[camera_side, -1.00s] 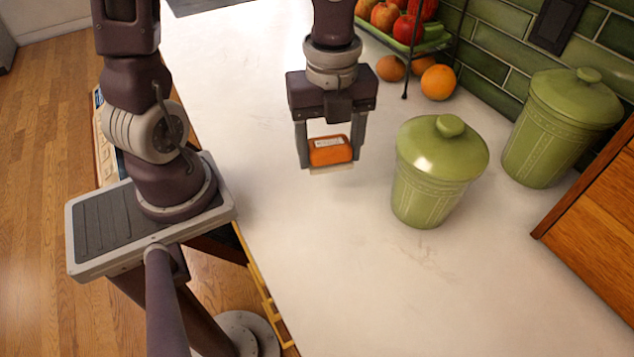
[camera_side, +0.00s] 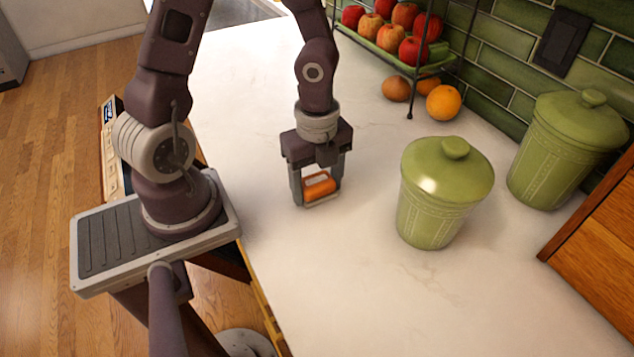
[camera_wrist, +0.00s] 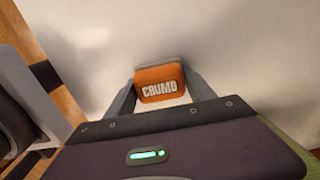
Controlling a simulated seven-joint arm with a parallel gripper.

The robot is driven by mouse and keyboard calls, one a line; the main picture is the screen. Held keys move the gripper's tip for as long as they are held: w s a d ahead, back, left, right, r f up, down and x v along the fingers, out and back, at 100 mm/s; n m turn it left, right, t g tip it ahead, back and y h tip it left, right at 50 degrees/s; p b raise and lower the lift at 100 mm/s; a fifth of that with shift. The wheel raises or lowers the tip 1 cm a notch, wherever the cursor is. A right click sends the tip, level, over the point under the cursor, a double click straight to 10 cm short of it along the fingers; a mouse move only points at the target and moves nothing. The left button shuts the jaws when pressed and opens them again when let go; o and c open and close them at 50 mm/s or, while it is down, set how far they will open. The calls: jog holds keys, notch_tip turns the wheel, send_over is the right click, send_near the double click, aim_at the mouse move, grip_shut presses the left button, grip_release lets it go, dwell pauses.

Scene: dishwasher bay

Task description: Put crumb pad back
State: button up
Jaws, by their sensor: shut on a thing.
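The crumb pad (camera_side: 319,187) is a small orange block with a pale underside. It sits between the two fingers of my gripper (camera_side: 318,192), which is shut on it. In the wrist view the pad (camera_wrist: 160,83) shows white lettering on its orange face, with a finger on each side. My gripper points down over the pale countertop (camera_side: 350,290), to the left of the front green canister. The pad is low near the counter; I cannot tell whether it touches it.
A green lidded canister (camera_side: 437,195) stands right of my gripper, and another canister (camera_side: 567,150) stands behind it by the tiled wall. A fruit rack (camera_side: 408,68) is at the back, with an orange (camera_side: 443,102) beside it. The front counter is clear.

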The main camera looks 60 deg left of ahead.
aim_at(316, 180)
jog(key=shift+f, duration=0.1)
jog(key=o, duration=1.4)
notch_tip(316, 180, up, 11)
jog(key=shift+a+r, duration=0.1)
jog(key=shift+a, duration=0.05)
jog(key=s+r+n+t, duration=0.2)
jog(key=s+r+n, duration=0.1)
jog(key=n, duration=0.3)
jog(key=s+d+r+n+t, duration=0.1)
jog(key=s+r+n, duration=0.1)
jog(key=n, duration=0.4)
jog(key=s+d+r+n+t, duration=0.1)
jog(key=s+r+n+t, duration=0.1)
jog(key=r+n, duration=0.3)
jog(key=shift+s+d+n+t, duration=0.15)
jog(key=shift+s+n+t, duration=0.15)
jog(key=shift+s+n, duration=0.35)
